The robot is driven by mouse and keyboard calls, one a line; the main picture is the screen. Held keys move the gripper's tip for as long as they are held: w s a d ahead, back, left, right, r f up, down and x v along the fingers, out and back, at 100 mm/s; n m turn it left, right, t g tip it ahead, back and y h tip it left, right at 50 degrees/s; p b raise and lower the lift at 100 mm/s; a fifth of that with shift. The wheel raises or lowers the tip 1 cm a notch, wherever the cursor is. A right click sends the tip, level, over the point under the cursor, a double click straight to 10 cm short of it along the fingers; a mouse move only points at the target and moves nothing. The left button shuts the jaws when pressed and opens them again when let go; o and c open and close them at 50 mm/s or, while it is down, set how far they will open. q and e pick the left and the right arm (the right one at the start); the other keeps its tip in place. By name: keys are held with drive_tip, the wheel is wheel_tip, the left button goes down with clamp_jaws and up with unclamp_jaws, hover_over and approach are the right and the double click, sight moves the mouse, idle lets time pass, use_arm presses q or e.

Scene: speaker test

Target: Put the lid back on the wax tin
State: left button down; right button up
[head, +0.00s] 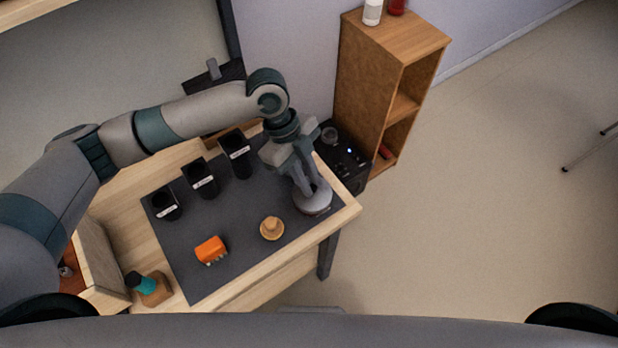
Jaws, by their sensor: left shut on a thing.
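My left gripper (314,188) points down at the right end of the dark mat and is shut on a round grey lid (304,203). The wax tin (316,213) seems to be the low round body with a dark reddish side directly under the lid. I cannot tell whether the lid touches the tin or sits fully on it. The gripper fingers hide the lid's middle and far side. My right gripper is not in view.
A tan round piece (272,229) and an orange brush (210,250) lie on the dark mat (235,210). Several black cups (200,181) stand along its back. A teal-topped item (150,287) is at the table's front left. A wooden shelf (372,85) stands behind.

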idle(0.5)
use_arm(q)
drive_tip(key=shift+p, duration=0.55)
idle(0.8)
drive_tip(key=shift+f+p, duration=0.15)
drive_tip(key=shift+p, duration=0.3)
idle(1.5)
idle(0.4)
drive_tip(key=c, duration=1.1)
unclamp_jaws()
drive_tip(key=shift+r+p, duration=3.2)
drive_tip(key=shift+r, duration=0.35)
drive_tip(key=shift+c, duration=0.8)
